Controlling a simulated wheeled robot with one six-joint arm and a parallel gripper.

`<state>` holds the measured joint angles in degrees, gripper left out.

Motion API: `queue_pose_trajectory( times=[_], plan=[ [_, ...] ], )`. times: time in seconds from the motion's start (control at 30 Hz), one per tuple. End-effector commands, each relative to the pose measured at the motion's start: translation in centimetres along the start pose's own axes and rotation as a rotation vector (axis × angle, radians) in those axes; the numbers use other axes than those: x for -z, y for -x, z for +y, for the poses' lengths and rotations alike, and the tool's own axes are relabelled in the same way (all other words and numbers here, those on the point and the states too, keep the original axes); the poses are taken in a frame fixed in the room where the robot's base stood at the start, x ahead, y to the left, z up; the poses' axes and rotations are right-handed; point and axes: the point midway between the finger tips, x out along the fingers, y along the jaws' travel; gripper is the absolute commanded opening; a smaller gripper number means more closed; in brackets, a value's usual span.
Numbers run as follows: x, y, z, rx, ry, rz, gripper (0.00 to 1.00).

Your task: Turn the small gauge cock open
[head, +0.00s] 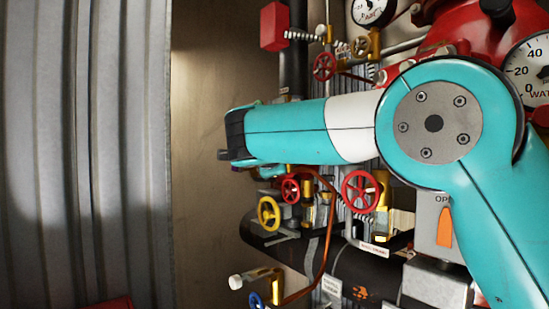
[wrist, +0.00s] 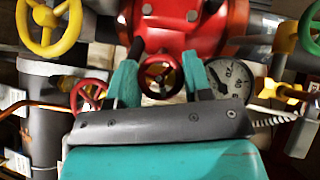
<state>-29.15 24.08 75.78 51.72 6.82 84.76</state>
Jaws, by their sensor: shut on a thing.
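A small dark red handwheel (wrist: 161,77) sits between the two teal fingers of my gripper (wrist: 160,70) in the wrist view, next to a round white gauge (wrist: 232,82). It looks like the gauge cock's wheel. The fingers are shut on it, one on each side, and its lower edge is close to my dark gripper body. In the head view my arm reaches left across the pipework and hides the fingers and the held wheel. How far the cock is turned cannot be told.
In the wrist view a red flanged valve body (wrist: 185,25) stands behind, with a yellow handwheel (wrist: 48,25) and another red one (wrist: 88,95) at left. The head view shows red handwheels (head: 360,191), a yellow one (head: 269,213), a copper pipe (head: 325,245) and a corrugated wall (head: 85,150).

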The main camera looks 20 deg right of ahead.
Motion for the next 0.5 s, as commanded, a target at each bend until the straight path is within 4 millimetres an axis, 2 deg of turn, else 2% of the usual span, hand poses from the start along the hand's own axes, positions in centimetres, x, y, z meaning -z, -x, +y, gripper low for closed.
queue_pose_trajectory(
  times=[0.23, 0.5],
  plan=[
    [0.08, 0.11, -0.66, -0.148, 0.143, 0.001, 0.22],
    [-0.06, 0.02, -0.5, -0.312, 0.31, 0.0, 0.22]
  ],
)
